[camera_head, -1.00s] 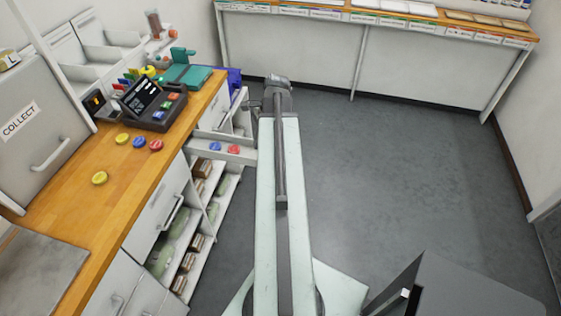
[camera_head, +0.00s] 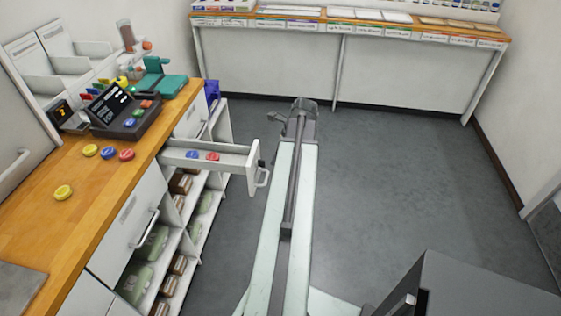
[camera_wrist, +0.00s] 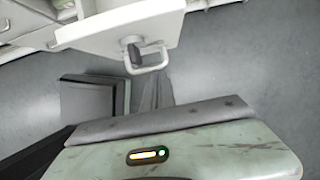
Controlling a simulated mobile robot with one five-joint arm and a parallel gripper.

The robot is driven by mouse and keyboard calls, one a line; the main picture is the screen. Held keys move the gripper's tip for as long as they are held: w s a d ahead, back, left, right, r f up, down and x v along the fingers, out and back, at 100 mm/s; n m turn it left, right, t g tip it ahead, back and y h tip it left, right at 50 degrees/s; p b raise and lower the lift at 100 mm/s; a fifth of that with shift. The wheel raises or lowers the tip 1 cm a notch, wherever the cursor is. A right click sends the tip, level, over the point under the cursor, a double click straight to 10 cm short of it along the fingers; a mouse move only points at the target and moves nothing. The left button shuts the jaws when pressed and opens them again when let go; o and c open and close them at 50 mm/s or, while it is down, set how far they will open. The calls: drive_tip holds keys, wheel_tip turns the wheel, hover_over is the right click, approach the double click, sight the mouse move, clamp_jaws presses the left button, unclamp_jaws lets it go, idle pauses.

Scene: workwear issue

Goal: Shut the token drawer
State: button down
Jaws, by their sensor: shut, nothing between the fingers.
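The token drawer (camera_head: 210,158) is pulled out from under the wooden counter in the head view. A blue and a red token lie inside it. Its white front panel (camera_head: 253,168) carries a loop handle (camera_head: 263,177) facing right. The wrist view shows the front panel (camera_wrist: 125,28) and handle (camera_wrist: 150,62) at the top, with a dark piece beside the handle. My gripper (camera_head: 274,118) is at the far end of my arm, beyond and slightly right of the drawer front. It is shut and empty, apart from the drawer. Its fingers are small and hard to make out.
The counter (camera_head: 100,190) holds loose yellow, blue and red tokens (camera_head: 127,154), a dark terminal (camera_head: 125,112) and a teal device (camera_head: 165,80). Open shelves with packed goods are below the drawer. A long table (camera_head: 270,60) stands along the back wall.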

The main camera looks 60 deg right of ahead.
drive_tip(key=shift+w+a+f+p, duration=0.15)
drive_tip(key=shift+w+a, duration=0.1)
drive_tip(key=shift+w, duration=0.45)
drive_tip(key=shift+w+a+f+p, duration=0.1)
drive_tip(key=shift+w+a+f, duration=0.1)
drive_tip(key=shift+w, duration=0.55)
drive_tip(key=shift+w+a+f+p, duration=0.1)
drive_tip(key=shift+w+a, duration=0.15)
drive_tip(key=shift+w, duration=0.45)
